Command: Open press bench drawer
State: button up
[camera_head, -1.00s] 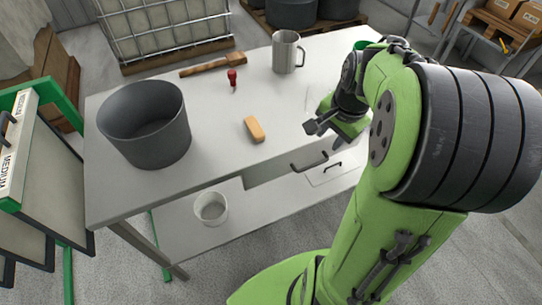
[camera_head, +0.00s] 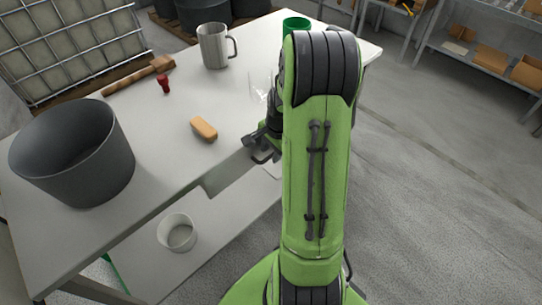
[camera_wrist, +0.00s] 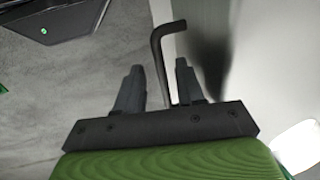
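The press bench (camera_head: 150,225) has a pale top with a drawer front under its front edge, mostly hidden behind my arm in the head view. A dark bar handle (camera_head: 264,158) shows beside my gripper (camera_head: 258,143). In the wrist view, the bent black handle (camera_wrist: 160,60) runs between the two fingers of my gripper (camera_wrist: 157,78). The fingers are apart, with a gap visible on both sides of the bar. Whether the drawer is out at all cannot be told.
On the bench are a dark grey tub (camera_head: 75,155), a tan block (camera_head: 204,128), a metal mug (camera_head: 214,45), a red-handled tool (camera_head: 164,84), a wooden tool (camera_head: 140,75) and a green cup (camera_head: 295,25). Floor at right is clear.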

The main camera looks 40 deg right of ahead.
jog(key=shift+w+f, duration=0.1)
jog(key=shift+f, duration=0.35)
grip_shut()
